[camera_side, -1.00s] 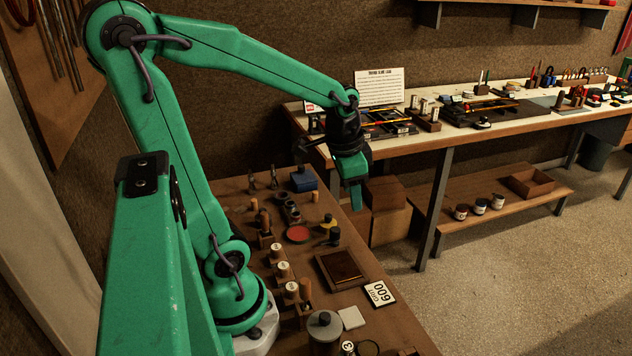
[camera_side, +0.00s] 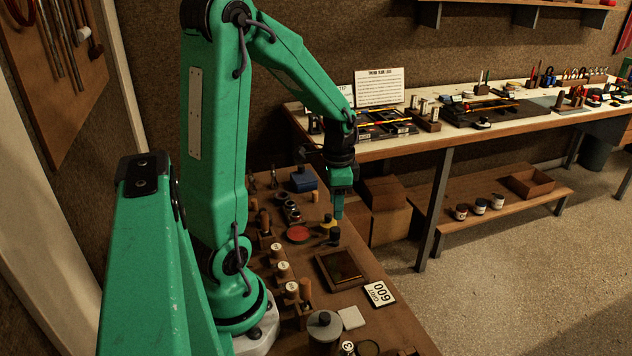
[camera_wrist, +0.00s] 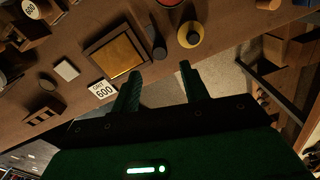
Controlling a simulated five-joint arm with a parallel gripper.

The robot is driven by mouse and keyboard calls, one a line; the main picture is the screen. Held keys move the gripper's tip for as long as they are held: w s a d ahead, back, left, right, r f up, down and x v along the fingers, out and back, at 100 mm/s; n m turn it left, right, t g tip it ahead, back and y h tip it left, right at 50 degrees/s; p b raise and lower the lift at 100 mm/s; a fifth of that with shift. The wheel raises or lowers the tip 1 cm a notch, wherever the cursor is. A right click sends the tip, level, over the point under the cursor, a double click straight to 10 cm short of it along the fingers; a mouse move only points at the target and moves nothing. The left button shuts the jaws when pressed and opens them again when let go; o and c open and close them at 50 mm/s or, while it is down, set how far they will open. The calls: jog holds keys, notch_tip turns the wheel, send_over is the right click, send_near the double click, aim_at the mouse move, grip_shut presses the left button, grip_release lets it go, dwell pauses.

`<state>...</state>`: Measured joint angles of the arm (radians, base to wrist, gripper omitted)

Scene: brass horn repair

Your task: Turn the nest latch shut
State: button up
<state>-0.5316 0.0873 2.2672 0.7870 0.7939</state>
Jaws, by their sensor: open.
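My gripper (camera_side: 339,208) points down, above the far edge of the brown bench. In the wrist view its two green fingers (camera_wrist: 159,73) are apart with nothing between them. I cannot tell for certain which part is the nest latch. A wooden-framed tray (camera_side: 320,262) with a brass-coloured inside lies on the bench, and also shows in the wrist view (camera_wrist: 91,49). Beside it stands a dark upright knob (camera_side: 334,237), seen in the wrist view (camera_wrist: 154,42) too. A yellow disc with a black knob (camera_wrist: 190,34) lies beyond that.
A red disc (camera_side: 298,234), a blue box (camera_side: 304,181) and several wooden pegs crowd the bench. A grit 600 card (camera_side: 380,293), a white square (camera_side: 351,317) and a grey lidded pot (camera_side: 324,327) are nearer the camera. A long side bench (camera_side: 455,140) stands behind.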

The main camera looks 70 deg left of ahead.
aim_at(336, 228)
jog(key=shift+f, duration=3.65)
jog(key=shift+c, duration=0.3)
grip_shut()
